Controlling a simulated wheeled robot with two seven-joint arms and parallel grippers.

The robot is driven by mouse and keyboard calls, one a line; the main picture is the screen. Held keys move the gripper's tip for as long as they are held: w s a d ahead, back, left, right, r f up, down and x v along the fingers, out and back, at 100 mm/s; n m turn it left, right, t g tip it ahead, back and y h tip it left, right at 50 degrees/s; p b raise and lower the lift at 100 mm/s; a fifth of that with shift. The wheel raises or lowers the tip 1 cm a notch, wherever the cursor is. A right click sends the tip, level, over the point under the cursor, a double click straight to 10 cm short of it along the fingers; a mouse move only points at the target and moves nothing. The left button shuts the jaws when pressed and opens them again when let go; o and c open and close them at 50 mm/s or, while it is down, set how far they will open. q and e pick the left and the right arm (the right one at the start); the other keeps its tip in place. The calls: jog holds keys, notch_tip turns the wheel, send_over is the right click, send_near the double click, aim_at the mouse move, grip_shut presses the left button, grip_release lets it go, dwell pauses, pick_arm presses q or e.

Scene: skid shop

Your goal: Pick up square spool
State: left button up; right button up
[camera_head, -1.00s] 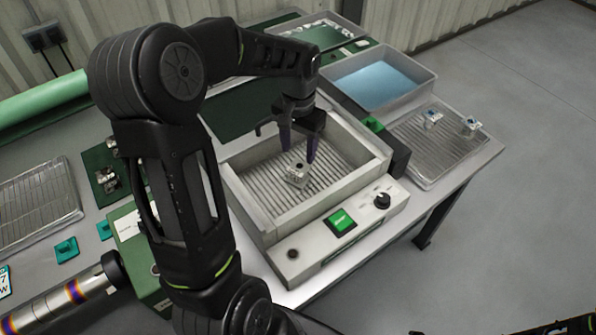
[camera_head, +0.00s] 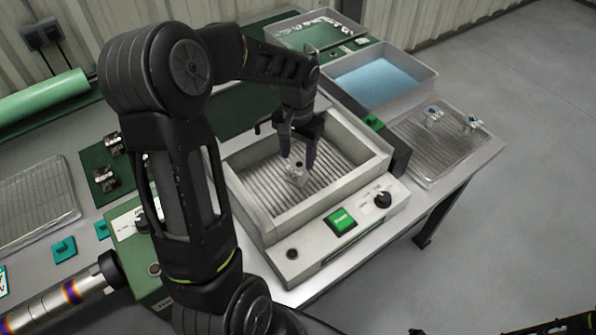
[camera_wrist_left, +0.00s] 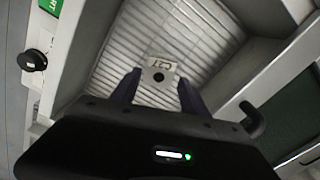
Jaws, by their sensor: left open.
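The square spool (camera_head: 297,174) is a small metallic block with a dark hole on top. It sits on the ribbed floor of the grey open box (camera_head: 268,222). In the left wrist view the spool (camera_wrist_left: 160,72) shows a dark round hole and a pale label, between the fingertips. My left gripper (camera_head: 298,160) points down into the box with its dark purple fingers on either side of the spool. It is open; I cannot tell whether a finger touches the spool.
The box has a green button (camera_head: 341,219) and a black knob (camera_head: 383,199) on its front. A wire tray (camera_head: 440,165) with two small metallic parts lies to the right. A bin with blue content (camera_head: 384,84) stands behind. Box walls surround the gripper closely.

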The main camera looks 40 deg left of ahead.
aim_at(298, 166)
pick_arm(q)
jog(key=shift+f+p, duration=0.4)
jog(key=shift+f, duration=2.2)
jog(key=shift+c, duration=0.5)
grip_shut()
